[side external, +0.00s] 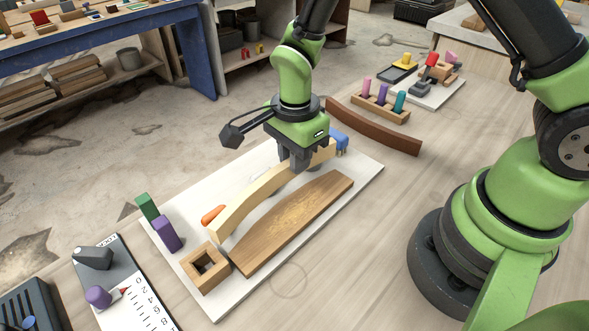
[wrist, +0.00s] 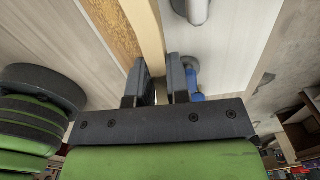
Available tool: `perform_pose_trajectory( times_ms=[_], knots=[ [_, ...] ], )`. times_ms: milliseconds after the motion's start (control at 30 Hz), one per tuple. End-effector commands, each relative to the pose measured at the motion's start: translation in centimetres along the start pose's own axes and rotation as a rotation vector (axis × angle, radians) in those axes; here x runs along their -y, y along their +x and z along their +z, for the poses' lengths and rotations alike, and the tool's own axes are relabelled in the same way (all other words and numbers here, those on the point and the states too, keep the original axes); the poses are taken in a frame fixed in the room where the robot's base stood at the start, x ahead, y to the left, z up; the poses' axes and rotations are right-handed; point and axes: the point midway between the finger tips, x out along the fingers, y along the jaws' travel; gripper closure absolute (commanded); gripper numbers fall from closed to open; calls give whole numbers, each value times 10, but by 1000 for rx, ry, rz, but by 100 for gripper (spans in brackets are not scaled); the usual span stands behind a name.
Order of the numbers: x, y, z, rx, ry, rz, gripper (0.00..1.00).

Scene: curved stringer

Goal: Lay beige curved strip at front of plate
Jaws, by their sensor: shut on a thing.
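The beige curved strip (side external: 244,204) arches over the white plate (side external: 300,263) in the side view, running from lower left to upper right. My gripper (side external: 298,163) points down over its right part and is shut on it. In the wrist view the strip (wrist: 147,38) passes between the two fingers of my gripper (wrist: 161,82). A flat brown wooden board with a curved edge (side external: 293,222) lies on the plate beside the strip, on the side toward my base. Whether the strip touches the plate along its length is hard to tell.
A square wooden frame (side external: 190,268), purple block (side external: 166,233), green block (side external: 147,207) and orange piece (side external: 212,214) sit at the plate's left end. A blue piece (side external: 339,138) is at its right end. A dark brown curved strip (side external: 374,126) lies beyond on the table.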

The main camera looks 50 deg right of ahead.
Motion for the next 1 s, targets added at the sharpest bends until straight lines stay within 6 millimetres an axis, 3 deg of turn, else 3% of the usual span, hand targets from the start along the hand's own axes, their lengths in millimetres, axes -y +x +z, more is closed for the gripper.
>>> perform_pose_trajectory(
  times_ms=[200, 367, 800, 1000],
  knots=[
    [1, -38, 0, 1, 0, -5, 100],
    [9, -51, 1, 0, 0, -2, 100],
    [100, -48, 7, -5, -2, 1, 100],
    [122, -47, 5, -1, 5, 2, 100]
  ],
)
